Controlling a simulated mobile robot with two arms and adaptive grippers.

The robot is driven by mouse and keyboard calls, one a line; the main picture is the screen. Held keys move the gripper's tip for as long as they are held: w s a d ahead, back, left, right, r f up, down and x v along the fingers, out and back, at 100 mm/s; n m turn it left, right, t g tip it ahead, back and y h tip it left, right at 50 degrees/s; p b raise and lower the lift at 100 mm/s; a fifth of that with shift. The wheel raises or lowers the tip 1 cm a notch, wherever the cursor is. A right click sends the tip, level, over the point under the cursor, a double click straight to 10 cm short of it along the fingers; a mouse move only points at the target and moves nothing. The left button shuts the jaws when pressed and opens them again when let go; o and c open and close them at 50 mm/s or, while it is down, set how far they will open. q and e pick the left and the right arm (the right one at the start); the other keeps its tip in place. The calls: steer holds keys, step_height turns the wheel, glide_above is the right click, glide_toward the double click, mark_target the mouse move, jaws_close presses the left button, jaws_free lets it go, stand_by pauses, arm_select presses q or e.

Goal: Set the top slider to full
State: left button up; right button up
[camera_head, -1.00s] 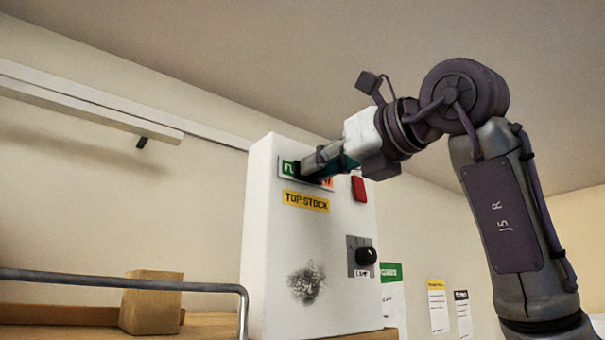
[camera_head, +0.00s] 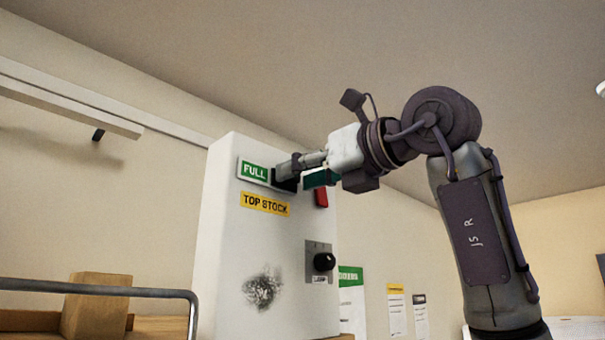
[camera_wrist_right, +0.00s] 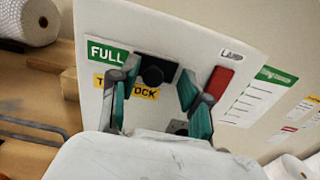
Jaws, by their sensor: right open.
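The top slider (camera_wrist_right: 153,74) is a dark slide with a black round knob on the upper front of the white box. It covers the right part of the sign strip, and the green FULL field (camera_head: 254,171) to its left is uncovered. The yellow TOP STOCK label (camera_head: 265,204) is just below. My right gripper (camera_head: 293,173) is at the slider, open. In the right wrist view its fingers (camera_wrist_right: 159,78) stand on either side of the knob, the left one closer; contact is unclear. In the head view the gripper partly hides the slider. My left gripper is not in view.
The white box (camera_head: 222,260) also carries a red piece (camera_head: 321,198) right of the slider and a black rotary knob (camera_head: 324,262) lower down. Notices hang on the wall at right.

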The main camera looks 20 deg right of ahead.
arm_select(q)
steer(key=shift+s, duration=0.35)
arm_select(e)
steer(key=v, duration=1.2)
